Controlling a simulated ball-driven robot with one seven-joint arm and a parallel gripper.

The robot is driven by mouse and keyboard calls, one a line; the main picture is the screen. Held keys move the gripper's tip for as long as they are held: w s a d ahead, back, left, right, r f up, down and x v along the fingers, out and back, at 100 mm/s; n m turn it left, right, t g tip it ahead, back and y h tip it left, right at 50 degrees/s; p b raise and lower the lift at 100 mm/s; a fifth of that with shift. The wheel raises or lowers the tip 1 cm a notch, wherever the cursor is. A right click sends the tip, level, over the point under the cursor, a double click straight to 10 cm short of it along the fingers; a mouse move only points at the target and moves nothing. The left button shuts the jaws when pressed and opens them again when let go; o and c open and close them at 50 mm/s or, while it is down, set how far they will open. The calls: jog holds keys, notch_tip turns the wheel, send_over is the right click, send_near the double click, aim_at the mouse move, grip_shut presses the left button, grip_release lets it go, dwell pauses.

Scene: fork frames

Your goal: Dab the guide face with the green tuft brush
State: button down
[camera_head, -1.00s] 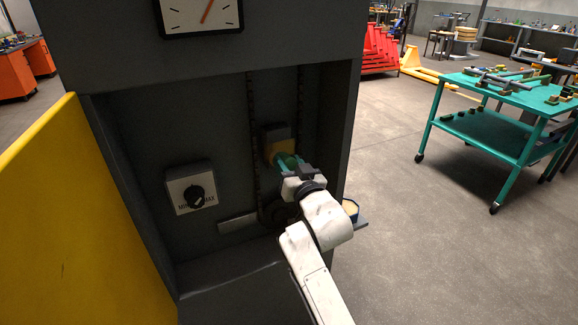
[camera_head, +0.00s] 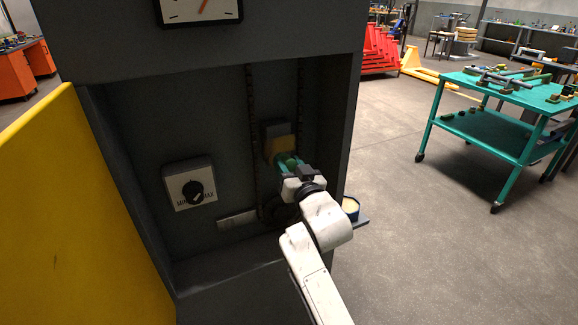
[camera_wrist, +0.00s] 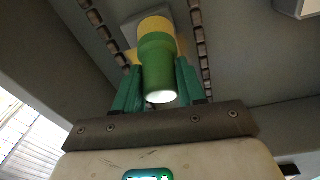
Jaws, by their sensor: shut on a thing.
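The green tuft brush (camera_wrist: 158,68) has a green body and a yellow end. My gripper (camera_wrist: 157,85) has teal fingers on both sides of the brush and is shut on it. In the head view the brush (camera_head: 290,161) is small and partly covered by my gripper. The brush's yellow end points at a grey block with a yellowish face (camera_head: 277,146), seemingly the guide face, on the cabinet's back wall between two chains. The brush covers part of this face in the wrist view. I cannot tell whether the yellow end touches it.
A dial marked MAX (camera_head: 190,187) is on the back wall at the left. A yellow panel (camera_head: 70,210) stands at the left front. A teal cart (camera_head: 500,125) stands farther right, with open floor between.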

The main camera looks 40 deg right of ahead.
jog(key=shift+r+p, duration=0.7)
jog(key=shift+r, duration=0.1)
jog(key=shift+f, duration=0.15)
jog(key=shift+f+b, duration=0.75)
jog(key=shift+b, duration=0.05)
jog(key=shift+s+a, duration=0.2)
jog(key=shift+s, duration=0.45)
jog(key=shift+a, duration=0.1)
jog(key=shift+w+a+r+b, duration=0.15)
jog(key=shift+a+b, duration=0.1)
jog(key=shift+a, duration=0.2)
jog(key=shift+w+a+r+b, duration=0.1)
jog(key=shift+a+r+b, duration=0.15)
jog(key=shift+a, duration=0.2)
jog(key=shift+w+a+r+b, duration=0.1)
jog(key=shift+a+b, duration=0.2)
jog(key=shift+a, duration=0.15)
